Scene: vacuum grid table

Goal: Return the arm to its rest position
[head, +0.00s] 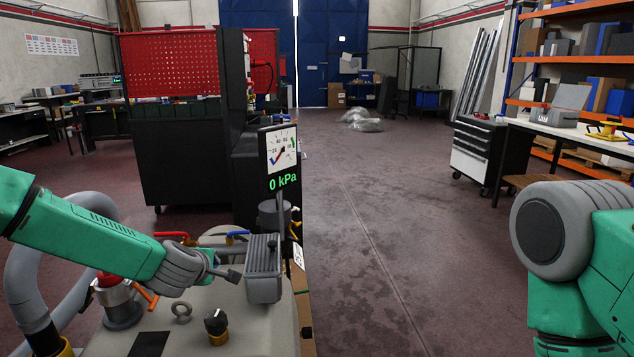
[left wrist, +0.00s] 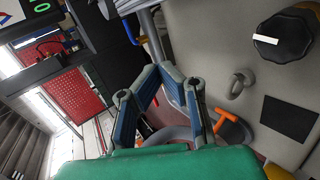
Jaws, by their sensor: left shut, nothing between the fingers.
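My left arm (head: 85,235) comes in from the left over the table. Its gripper (head: 232,274) hangs above the table top beside the grey finned block and looks empty. In the left wrist view the fingertips of the left gripper (left wrist: 160,72) come together with nothing between them. Whether the gripper touches the block cannot be told. Of my right arm only a green and grey link (head: 565,240) shows at the right edge; its gripper is out of view.
The beige table top (head: 250,325) carries a black knob (head: 216,322), a grey ring (head: 181,311), a finned block (head: 264,270) and a red-topped valve (head: 115,300). A gauge sign (head: 281,152) reads 0 kPa. A grey hose (head: 22,285) curves at left. Floor right of the table is clear.

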